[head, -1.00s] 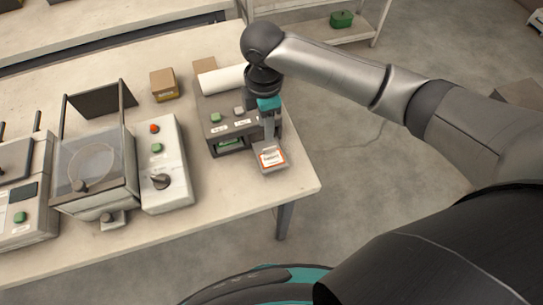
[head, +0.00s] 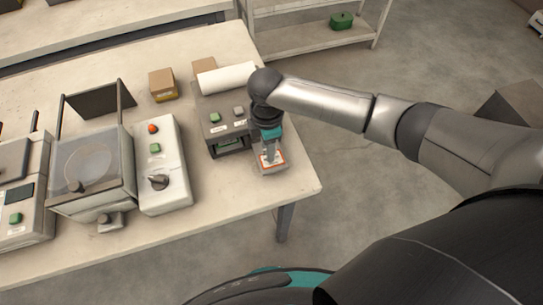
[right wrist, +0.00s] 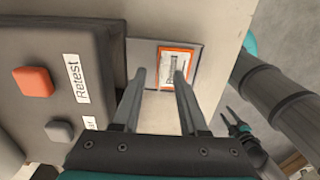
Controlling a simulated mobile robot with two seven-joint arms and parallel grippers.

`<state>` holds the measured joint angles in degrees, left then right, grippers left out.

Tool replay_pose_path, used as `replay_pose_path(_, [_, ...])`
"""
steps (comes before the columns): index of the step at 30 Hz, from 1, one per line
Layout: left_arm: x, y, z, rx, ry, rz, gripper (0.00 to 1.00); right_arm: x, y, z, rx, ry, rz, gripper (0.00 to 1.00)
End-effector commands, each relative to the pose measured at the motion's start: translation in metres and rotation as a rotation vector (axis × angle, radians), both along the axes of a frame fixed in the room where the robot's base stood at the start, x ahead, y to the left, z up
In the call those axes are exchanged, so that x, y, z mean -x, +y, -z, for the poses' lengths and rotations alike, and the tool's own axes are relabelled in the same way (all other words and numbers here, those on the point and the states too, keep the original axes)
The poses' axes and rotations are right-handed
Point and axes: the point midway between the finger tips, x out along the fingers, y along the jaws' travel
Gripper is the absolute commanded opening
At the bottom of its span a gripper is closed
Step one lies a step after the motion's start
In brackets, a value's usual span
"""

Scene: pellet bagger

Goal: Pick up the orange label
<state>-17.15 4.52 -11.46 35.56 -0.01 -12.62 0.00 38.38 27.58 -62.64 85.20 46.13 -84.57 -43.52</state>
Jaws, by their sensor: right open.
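The orange label (head: 279,156) is a small white card with an orange border. It lies on a light grey ledge (head: 268,171) at the front of a dark label machine (head: 227,133), near the table's right end. In the right wrist view the label (right wrist: 175,60) lies face up, just beyond my fingertips. My right gripper (head: 268,155) points down above the label, fingers apart and nothing between them; in the right wrist view its fingers (right wrist: 160,74) show the label toward the right finger. I cannot tell its exact height above the label. A dark gripper-like part (right wrist: 238,125), perhaps my left gripper, is small at right.
The machine's raised body with buttons (right wrist: 33,81) stands close to the left of my fingers in the wrist view. A white roll (head: 226,79) is behind. A control box (head: 160,165) stands to the left. The table's right edge is close, with open floor beyond.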

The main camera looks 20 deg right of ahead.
Motion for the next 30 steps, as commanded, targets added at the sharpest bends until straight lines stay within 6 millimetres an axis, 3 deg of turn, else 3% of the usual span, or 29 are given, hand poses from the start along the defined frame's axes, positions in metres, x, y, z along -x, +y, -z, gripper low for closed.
replay_pose_path(2, [0.0000, 0.0003, -0.0001, 0.000, 0.000, 0.000, 0.48, 0.0000, 0.0000, -0.0003, 0.000, 0.000, 0.000, 0.37])
replay_pose_path(12, [0.0002, 0.0006, 0.0000, -0.001, 0.001, 0.000, 0.48, 0.0000, -0.0001, -0.0005, 0.000, 0.000, 0.001, 0.00])
replay_pose_path(30, [0.0005, 0.0008, 0.0001, -0.001, 0.001, 0.000, 0.48, -0.0001, -0.0002, -0.0006, 0.000, 0.000, 0.001, 0.00])
